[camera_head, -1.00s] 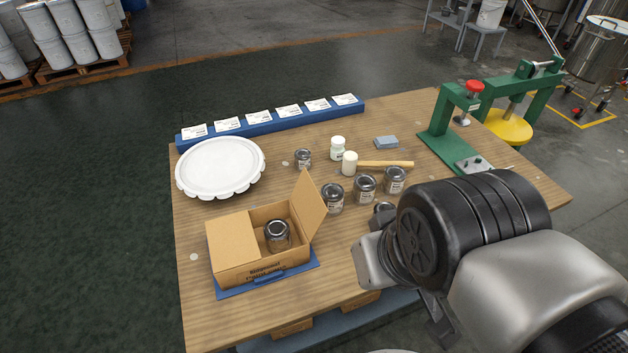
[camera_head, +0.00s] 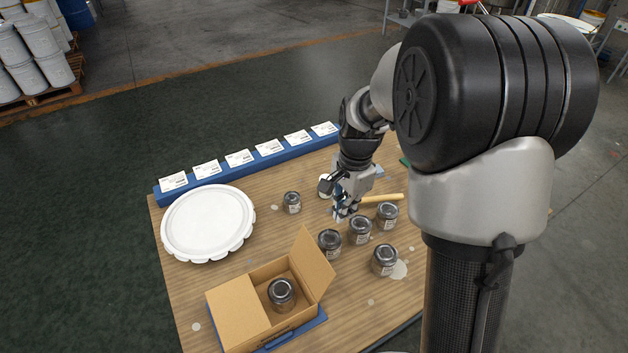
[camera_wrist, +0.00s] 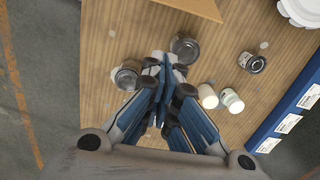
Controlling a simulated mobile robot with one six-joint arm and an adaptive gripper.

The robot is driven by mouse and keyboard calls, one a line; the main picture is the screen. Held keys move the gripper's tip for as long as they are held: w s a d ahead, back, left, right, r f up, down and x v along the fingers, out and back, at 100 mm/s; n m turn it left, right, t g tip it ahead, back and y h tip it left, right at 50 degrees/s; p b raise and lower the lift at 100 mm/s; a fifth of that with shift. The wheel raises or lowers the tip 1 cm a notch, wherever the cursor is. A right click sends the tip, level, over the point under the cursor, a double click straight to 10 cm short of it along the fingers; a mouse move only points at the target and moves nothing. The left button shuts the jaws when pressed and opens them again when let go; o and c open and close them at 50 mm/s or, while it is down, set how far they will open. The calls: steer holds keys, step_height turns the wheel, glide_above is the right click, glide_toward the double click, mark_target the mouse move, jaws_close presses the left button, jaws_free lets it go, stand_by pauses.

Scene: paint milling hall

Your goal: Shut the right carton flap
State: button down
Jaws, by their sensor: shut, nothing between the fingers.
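The open carton (camera_head: 255,333) stands at the table's front left on a blue tray (camera_head: 318,318). Its left flap (camera_head: 236,310) lies flat and shut. Its right flap (camera_head: 313,263) stands up, leaning outward to the right. A dark-lidded jar (camera_head: 282,292) sits inside the open right half. My gripper (camera_head: 343,214) is shut and empty, above the table behind the jars and beyond the carton's right flap. In the wrist view its fingers (camera_wrist: 165,64) are together, and a piece of cardboard (camera_wrist: 195,6) shows at the top edge.
Several jars (camera_head: 360,230) stand right of the carton, with a lone jar (camera_head: 292,202) farther back. A white scalloped lid (camera_head: 208,222) lies at left. A blue label rack (camera_head: 222,178) lines the back edge. A mallet handle (camera_head: 385,198) lies beside my gripper.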

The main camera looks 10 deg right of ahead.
step_height(320, 180, down, 11)
steer(key=b, duration=0.3)
steer(key=a, duration=0.1)
steer(key=a+r, duration=0.1)
steer(key=s+a+r, duration=0.1)
steer(key=shift+a, duration=0.4)
steer(key=shift+a, duration=0.1)
